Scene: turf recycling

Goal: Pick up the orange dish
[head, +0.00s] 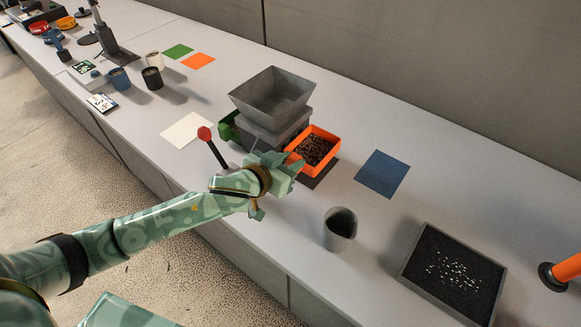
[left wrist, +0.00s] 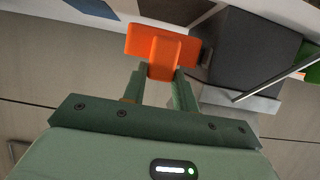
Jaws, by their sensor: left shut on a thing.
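The orange dish (head: 319,133) is a square open tray with dark granules inside, at the right side of a grey hopper machine (head: 270,128). My left gripper (head: 290,163) is at its near side. In the left wrist view the two fingers (left wrist: 160,85) are closed on an orange tab that sticks out from the dish (left wrist: 146,38). A dark mat (head: 322,178) shows partly below the dish. I cannot tell whether the dish touches the surface. My right gripper is not in view.
A lever with a red knob (head: 205,133) rises beside my left wrist. A grey cup (head: 340,229) stands in front, and a tray of black granules (head: 455,272) lies at right. A blue mat (head: 382,174) lies free on the counter.

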